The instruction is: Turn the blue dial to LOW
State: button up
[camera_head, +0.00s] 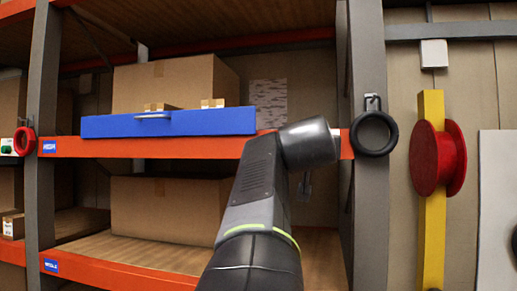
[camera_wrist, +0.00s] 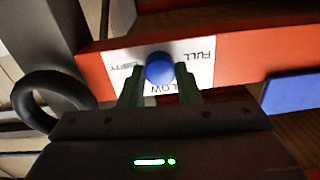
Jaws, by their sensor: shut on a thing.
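The blue dial (camera_wrist: 159,68) shows in the wrist view on a white label plate (camera_wrist: 203,72) fixed to an orange shelf beam. The plate reads LOW below the dial, an upside-down FULL at upper right, and blurred lettering at left. My gripper (camera_wrist: 160,75) has one finger on each side of the dial and is shut on it. No pointer mark on the dial can be made out. In the head view my arm hides the dial and the fingers.
A black ring (camera_head: 374,134) hangs on the grey rack post, right of my arm. A blue drawer front (camera_head: 190,123) with a handle sits on the shelf at left. Cardboard boxes (camera_head: 165,85) stand behind it. A red reel (camera_head: 426,158) is mounted on a yellow post at right.

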jog(key=shift+f+b, duration=0.1)
jog(key=shift+b, duration=0.2)
jog(key=m+b, duration=0.7)
jog(key=m, duration=0.4)
jog(key=shift+m, duration=0.3)
dwell(0.4)
jog(key=o, duration=1)
